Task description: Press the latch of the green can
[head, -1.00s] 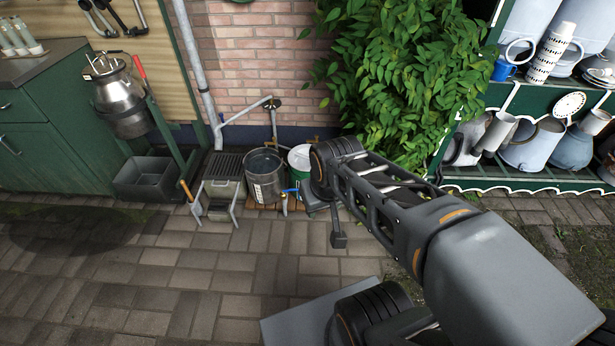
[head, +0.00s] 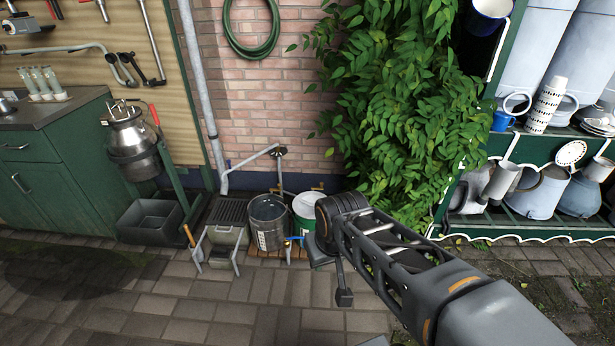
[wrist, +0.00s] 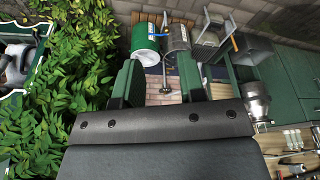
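The green can (head: 307,211) with a white top stands upright by the brick wall in the head view, its right side partly hidden by my arm. In the wrist view the green can (wrist: 146,45) shows near the top, beyond my fingers. My gripper (wrist: 160,80) is open, with a clear gap between its two green fingers and nothing held. The can lies beyond the gap, apart from the fingers as far as I can see. I cannot make out the latch in either view.
A grey metal bucket (head: 268,224) stands just left of the can. Farther left are a grey stool-like stand (head: 222,250) and a dark trough (head: 150,222). Leafy vines (head: 400,110) hang at the right, beside a green shelf. The paving in front is mostly clear.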

